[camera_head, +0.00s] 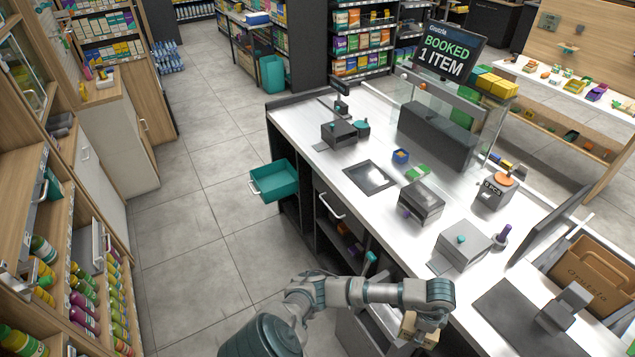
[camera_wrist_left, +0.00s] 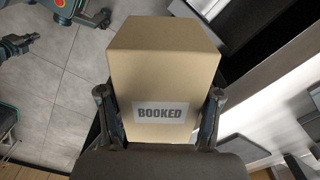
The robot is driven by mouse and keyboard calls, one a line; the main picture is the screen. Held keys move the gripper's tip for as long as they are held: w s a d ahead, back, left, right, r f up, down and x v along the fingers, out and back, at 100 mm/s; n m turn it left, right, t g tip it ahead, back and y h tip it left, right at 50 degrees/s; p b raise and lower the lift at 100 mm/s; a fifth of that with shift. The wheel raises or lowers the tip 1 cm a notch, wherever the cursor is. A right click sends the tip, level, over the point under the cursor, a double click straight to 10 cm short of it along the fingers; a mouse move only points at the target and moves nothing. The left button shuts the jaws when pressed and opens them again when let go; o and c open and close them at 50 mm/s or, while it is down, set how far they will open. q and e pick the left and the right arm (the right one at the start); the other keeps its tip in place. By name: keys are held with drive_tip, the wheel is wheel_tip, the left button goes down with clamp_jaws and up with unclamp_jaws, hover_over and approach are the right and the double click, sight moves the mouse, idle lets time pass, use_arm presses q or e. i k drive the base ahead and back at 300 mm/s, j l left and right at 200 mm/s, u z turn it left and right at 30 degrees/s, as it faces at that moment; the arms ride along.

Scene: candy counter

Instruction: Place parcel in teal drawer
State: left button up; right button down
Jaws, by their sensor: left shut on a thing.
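The parcel (camera_wrist_left: 165,65) is a tan cardboard box with a white label reading BOOKED. It fills the middle of the left wrist view. My left gripper (camera_wrist_left: 158,118) is shut on it, one finger on each side. In the head view my left gripper (camera_head: 425,322) is at the lower right by the counter's near edge, and the parcel (camera_head: 408,327) is partly hidden by it. The teal drawer (camera_head: 275,181) is pulled out from the counter's left side, farther up the picture. Its visible inside looks empty.
The white counter (camera_head: 365,130) carries a dark flat pad (camera_head: 369,177), several small devices and a sign reading BOOKED 1 ITEM (camera_head: 447,55). A wire-handled dark drawer front (camera_head: 331,206) sits near the teal drawer. The tiled floor (camera_head: 205,200) left of the counter is clear.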

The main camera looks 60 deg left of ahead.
sight(280, 184)
drive_tip(key=j+u, duration=0.2)
drive_tip(key=j, duration=0.35)
drive_tip(key=j+u, duration=0.15)
drive_tip(key=j, duration=0.4)
drive_tip(key=i+j+u, duration=0.2)
drive_tip(key=j, duration=0.3)
drive_tip(key=j+u, duration=0.15)
drive_tip(key=j, duration=0.4)
